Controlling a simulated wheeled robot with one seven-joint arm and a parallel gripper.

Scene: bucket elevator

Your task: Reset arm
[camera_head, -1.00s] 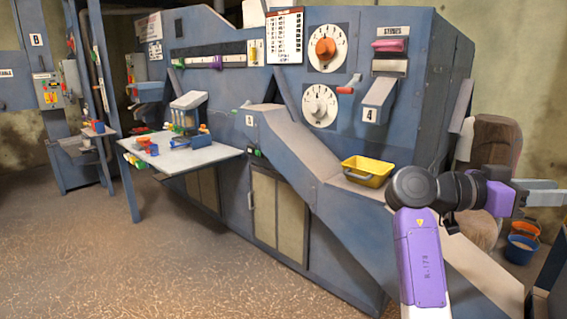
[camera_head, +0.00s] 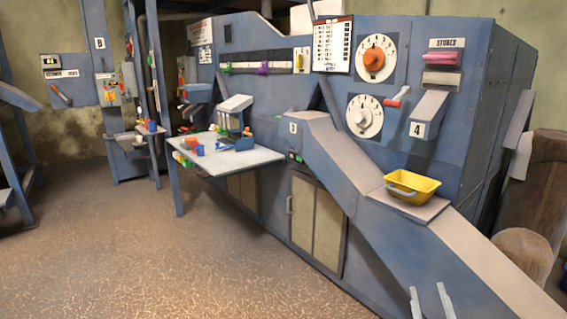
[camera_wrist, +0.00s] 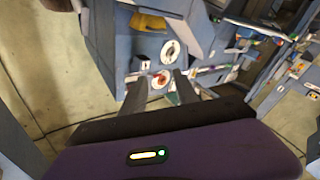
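My gripper (camera_head: 431,292) shows at the bottom edge of the head view, as two pale fingers pointing up with a gap between them. In the wrist view its two dark fingers (camera_wrist: 160,84) are apart, with nothing between them. The rest of my arm is out of the head view. The fingers show in front of the lower chute, and I see no contact with it. The wrist view looks past the fingers at blue machine panels with dials, in a tilted picture.
A yellow bin (camera_head: 413,186) sits on the chute ledge of the blue machine (camera_head: 375,230). A side table (camera_head: 237,159) holds several small coloured items. A wooden barrel (camera_head: 538,185) stands at the right. The floor (camera_head: 170,265) at left front is clear.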

